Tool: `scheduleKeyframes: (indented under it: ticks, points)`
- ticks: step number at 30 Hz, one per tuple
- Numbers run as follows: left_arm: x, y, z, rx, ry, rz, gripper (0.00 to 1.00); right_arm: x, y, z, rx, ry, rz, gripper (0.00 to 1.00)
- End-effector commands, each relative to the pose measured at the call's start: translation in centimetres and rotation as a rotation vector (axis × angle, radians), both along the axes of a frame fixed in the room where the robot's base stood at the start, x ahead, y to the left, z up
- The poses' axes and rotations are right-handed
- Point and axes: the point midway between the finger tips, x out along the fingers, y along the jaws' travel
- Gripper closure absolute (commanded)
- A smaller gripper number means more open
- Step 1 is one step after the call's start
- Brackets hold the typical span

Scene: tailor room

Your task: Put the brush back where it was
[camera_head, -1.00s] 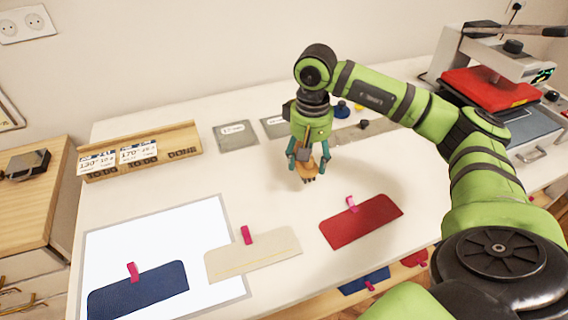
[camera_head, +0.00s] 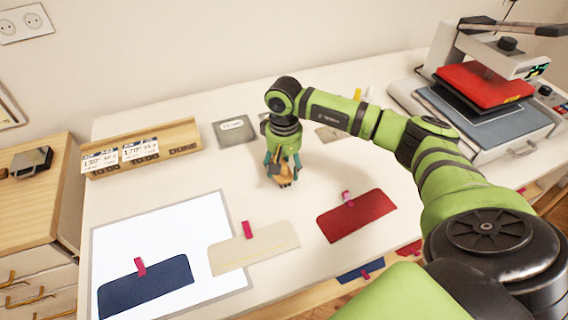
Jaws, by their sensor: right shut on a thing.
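My right gripper (camera_head: 278,171) is shut on the brush (camera_head: 285,180), a small tan-orange piece with a dark lower end. It points down over the white table, behind the beige and red fabric pieces. I cannot tell if the brush touches the table. Most of the brush is hidden by the gripper fingers. My left gripper is not in view.
A grey plate (camera_head: 234,131) lies behind the gripper, with another (camera_head: 331,133) partly behind my arm. A wooden rack (camera_head: 172,142) with cards stands at left. Beige (camera_head: 255,250), red (camera_head: 358,215) and blue (camera_head: 147,289) fabrics lie in front. A heat press (camera_head: 487,95) stands at right.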

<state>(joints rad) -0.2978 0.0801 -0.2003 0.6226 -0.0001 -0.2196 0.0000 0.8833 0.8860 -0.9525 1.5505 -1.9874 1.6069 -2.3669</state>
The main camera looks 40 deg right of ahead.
Motion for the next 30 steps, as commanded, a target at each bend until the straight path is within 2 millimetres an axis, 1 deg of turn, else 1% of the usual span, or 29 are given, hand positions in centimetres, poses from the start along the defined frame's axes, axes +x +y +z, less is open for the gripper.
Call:
scheduleKeyframes:
  ticks: [3, 4, 5, 6, 15, 19, 20, 23, 30]
  points:
    - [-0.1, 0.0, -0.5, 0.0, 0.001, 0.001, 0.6, 0.0, 0.0, -0.4, 0.0, 0.0, 0.0, 0.72]
    - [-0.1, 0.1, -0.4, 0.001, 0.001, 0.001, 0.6, 0.0, 0.0, -0.3, -0.001, 0.0, 0.0, 0.3]
    - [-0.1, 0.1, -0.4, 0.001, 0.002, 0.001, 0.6, 0.0, 0.0, -0.3, -0.001, 0.0, 0.0, 0.18]
    - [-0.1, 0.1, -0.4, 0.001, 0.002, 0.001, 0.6, 0.0, 0.0, -0.3, -0.001, 0.0, 0.0, 0.14]
    - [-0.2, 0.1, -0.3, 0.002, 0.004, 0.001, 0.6, 0.0, 0.0, -0.2, 0.0, 0.0, 0.0, 0.14]
    - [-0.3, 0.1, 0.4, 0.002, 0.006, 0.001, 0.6, 0.0, 0.0, 0.4, 0.0, 0.0, -0.001, 0.14]
    - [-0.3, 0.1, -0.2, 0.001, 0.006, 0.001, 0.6, 0.1, 0.0, 0.5, 0.0, -0.003, 0.0, 0.14]
    - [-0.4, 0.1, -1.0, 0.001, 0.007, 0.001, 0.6, 0.1, 0.0, 2.0, 0.0, -0.006, -0.001, 0.14]
    - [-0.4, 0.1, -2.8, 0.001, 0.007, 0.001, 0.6, 0.1, 0.0, 7.3, 0.0, -0.006, 0.0, 0.14]
